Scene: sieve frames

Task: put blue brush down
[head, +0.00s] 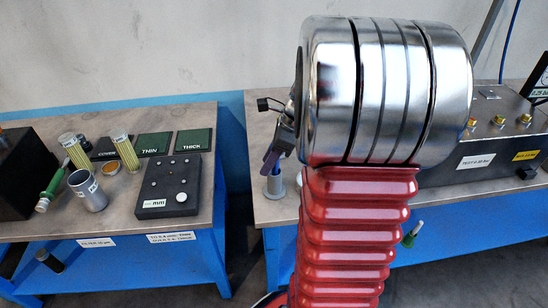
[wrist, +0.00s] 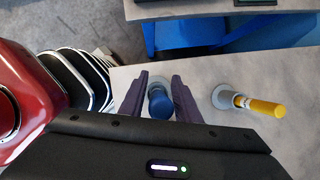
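In the wrist view, the blue brush (wrist: 160,103) shows end-on as a blue knob between the two dark purple fingers of my gripper (wrist: 159,92). A pale grey round holder shows just beyond the knob, between the fingertips. In the head view, my gripper (head: 272,160) points down over a grey holder (head: 275,186) at the left edge of the right-hand table. The brush's lower part is hidden, so how it sits in the holder is unclear.
A yellow brush (wrist: 265,106) leans in another grey holder (wrist: 223,97) to the right. The left table (head: 120,215) carries a black control box (head: 168,187), metal cup (head: 88,191), jars and a green-handled brush (head: 50,190). A floor gap separates the tables.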

